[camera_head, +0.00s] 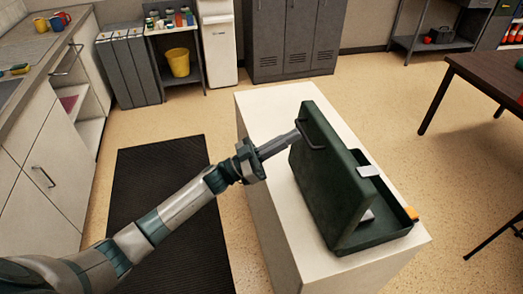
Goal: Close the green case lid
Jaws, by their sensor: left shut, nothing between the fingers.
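The green case (375,235) stands on the white block (262,108). Its lid (322,185) is raised, standing steeply over the left side of the base, with its outer face towards my left arm. A dark handle (310,138) is on the lid near its far end. Most of the case's inside is hidden behind the lid.
A dark mat (160,205) lies on the floor left of the block. A counter with drawers (50,150) is at the left. A brown table (490,80) is at the right. Grey lockers (295,40) and a yellow bin (178,62) stand at the back.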

